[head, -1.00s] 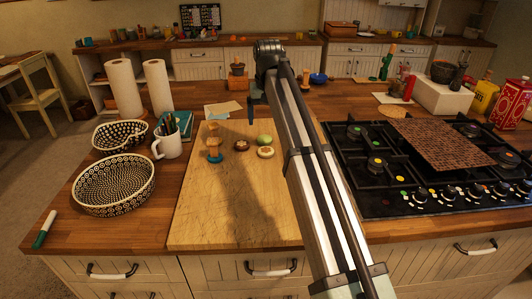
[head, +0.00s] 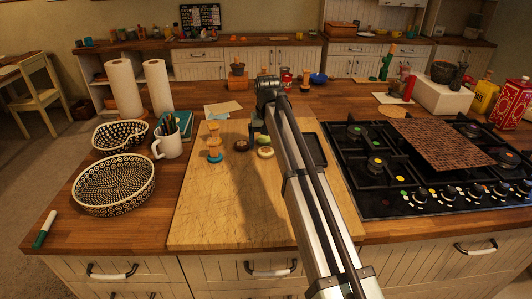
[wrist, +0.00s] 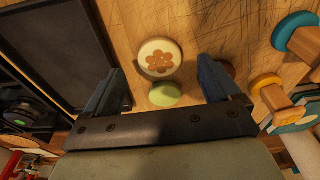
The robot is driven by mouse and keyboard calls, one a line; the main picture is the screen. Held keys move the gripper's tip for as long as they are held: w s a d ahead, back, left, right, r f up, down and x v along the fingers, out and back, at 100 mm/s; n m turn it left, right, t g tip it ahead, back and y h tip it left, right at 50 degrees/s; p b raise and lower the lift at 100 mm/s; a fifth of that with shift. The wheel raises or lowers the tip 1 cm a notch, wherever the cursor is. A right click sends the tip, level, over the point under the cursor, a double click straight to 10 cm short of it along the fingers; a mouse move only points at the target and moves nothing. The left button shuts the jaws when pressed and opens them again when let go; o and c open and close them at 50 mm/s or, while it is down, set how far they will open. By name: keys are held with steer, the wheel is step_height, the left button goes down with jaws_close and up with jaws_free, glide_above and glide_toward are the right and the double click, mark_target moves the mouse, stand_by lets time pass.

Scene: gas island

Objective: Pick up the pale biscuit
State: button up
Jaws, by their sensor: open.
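The pale biscuit (head: 265,152) lies on the wooden board, close in front of my gripper (head: 258,131). In the wrist view, the biscuit (wrist: 146,49) is a round cream disc with a brown flower shape on top. My gripper (wrist: 165,76) is open and empty there, its fingers pointing down towards the board. The biscuit sits just past the fingertips, roughly between their lines. A light green round piece (wrist: 165,95) lies between the fingers, next to the biscuit. Whether the fingers reach the board's height is unclear.
A dark brown round piece (head: 241,145) lies left of the biscuit, partly behind a finger in the wrist view. Wooden stamps, one with a blue base (head: 215,157), stand further left. A black tray (head: 315,149) lies right. The board's front (head: 230,215) is clear.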

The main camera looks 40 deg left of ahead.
mark_target(266, 150)
steer(key=f, duration=0.3)
steer(key=shift+w+a+f, duration=0.1)
steer(key=shift+w+a, duration=0.1)
steer(key=shift+a, duration=0.05)
steer(key=shift+c, duration=0.2)
steer(key=c, duration=1.1)
